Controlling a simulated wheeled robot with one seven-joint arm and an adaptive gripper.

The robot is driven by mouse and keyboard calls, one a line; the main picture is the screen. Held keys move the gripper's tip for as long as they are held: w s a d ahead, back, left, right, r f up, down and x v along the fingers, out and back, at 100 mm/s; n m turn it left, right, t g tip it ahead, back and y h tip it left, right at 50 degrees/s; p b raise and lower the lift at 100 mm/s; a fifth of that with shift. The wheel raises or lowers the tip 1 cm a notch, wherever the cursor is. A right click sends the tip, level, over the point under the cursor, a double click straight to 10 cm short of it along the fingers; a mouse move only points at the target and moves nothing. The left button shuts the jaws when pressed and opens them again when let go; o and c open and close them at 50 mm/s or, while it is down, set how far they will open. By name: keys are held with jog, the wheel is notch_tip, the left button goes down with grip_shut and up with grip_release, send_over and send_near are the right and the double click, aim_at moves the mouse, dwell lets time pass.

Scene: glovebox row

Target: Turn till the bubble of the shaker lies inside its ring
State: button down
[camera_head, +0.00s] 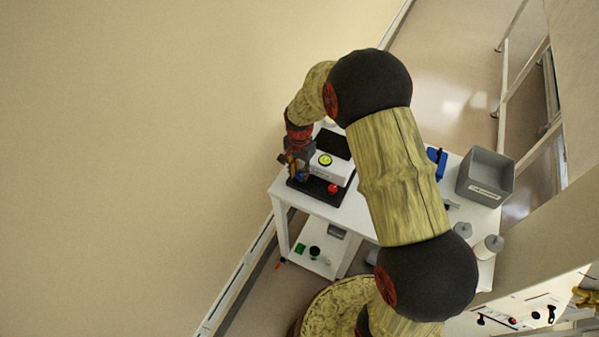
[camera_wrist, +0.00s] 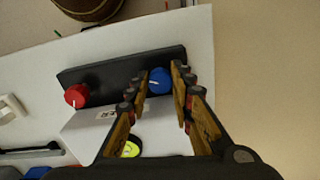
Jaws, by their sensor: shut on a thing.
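The shaker has a white body (camera_head: 334,174) on a black base; its black front strip (camera_wrist: 100,70) shows in the wrist view. A red knob (camera_wrist: 77,95) sits at the left of this strip and a blue knob (camera_wrist: 160,80) at the right. My gripper (camera_wrist: 160,73) has its fingers on either side of the blue knob and is shut on it. The round yellow-green bubble level (camera_head: 325,160) sits on top of the shaker. In the wrist view the level (camera_wrist: 130,149) is partly hidden by my finger. I cannot tell where the bubble lies against its ring.
The shaker stands near one end of a white table (camera_head: 283,187). A grey bin (camera_head: 486,176), a blue object (camera_head: 436,160) and pale bottles (camera_head: 487,247) stand farther right. A lower shelf (camera_head: 318,257) holds small items. Open floor lies left of the table.

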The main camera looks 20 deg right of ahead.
aim_at(300, 175)
jog(key=n, duration=0.8)
jog(key=shift+d, duration=0.1)
jog(key=n, duration=0.6)
jog(key=shift+d, duration=0.15)
jog(key=shift+n, duration=0.4)
jog(key=c, duration=1.5)
grip_release()
jog(key=shift+c, duration=0.2)
jog(key=shift+r, duration=4)
